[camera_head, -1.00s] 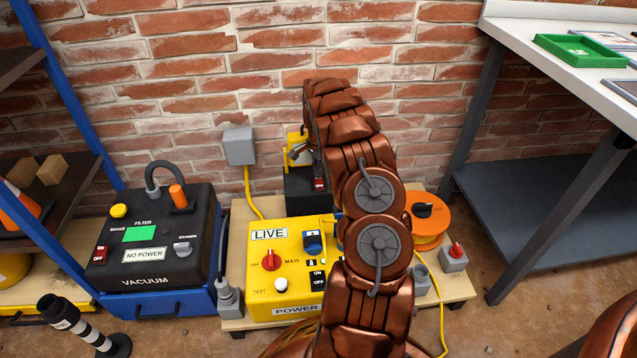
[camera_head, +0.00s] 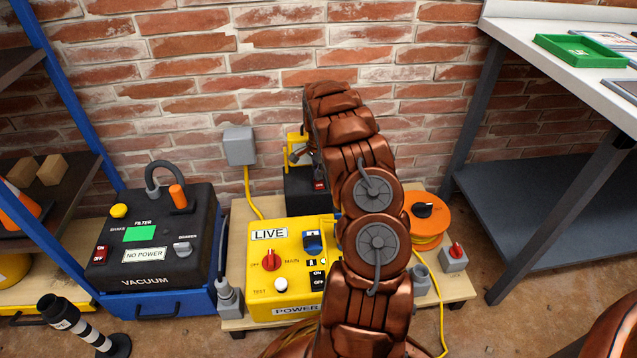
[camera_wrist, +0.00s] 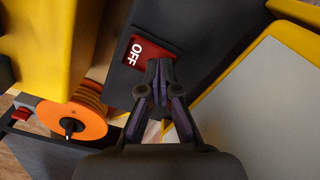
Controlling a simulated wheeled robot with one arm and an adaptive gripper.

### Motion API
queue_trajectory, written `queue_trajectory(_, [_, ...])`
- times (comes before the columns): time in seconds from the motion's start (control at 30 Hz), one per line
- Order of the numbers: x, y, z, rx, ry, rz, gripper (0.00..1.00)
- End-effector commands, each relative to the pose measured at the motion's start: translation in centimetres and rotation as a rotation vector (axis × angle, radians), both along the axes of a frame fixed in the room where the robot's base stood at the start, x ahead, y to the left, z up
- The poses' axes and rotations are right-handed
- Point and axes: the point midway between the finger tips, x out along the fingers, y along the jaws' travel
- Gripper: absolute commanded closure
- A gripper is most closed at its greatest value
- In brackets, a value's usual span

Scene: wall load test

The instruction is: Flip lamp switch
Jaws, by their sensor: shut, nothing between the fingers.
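The lamp switch (camera_wrist: 140,58) is a red rocker marked OFF on a dark box, just beyond my fingertips in the wrist view. In the head view the red switch (camera_head: 320,185) shows small on the black lamp base (camera_head: 300,190), behind the yellow power box. My gripper (camera_wrist: 160,72) is shut and empty, with its tips at the lower right edge of the red switch. I cannot tell if they touch it. In the head view my arm covers most of the gripper and the lamp's right side.
A yellow power box (camera_head: 285,250) marked LIVE stands in front of the lamp. An orange reel (camera_head: 432,222) stands to the right, and a black vacuum (camera_head: 150,240) to the left. A grey wall box (camera_head: 239,146) feeds a yellow cable. A brick wall closes the back.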

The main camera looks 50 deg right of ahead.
Motion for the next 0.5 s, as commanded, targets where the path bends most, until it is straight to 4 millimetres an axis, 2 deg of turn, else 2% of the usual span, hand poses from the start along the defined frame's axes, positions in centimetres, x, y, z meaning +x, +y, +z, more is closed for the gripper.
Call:
queue_trajectory(0.27, [0.00,0.03,-0.33,0.001,0.001,0.000,1.00])
queue_trajectory(0.5, [0.05,0.08,0.42,0.000,0.000,0.001,1.00])
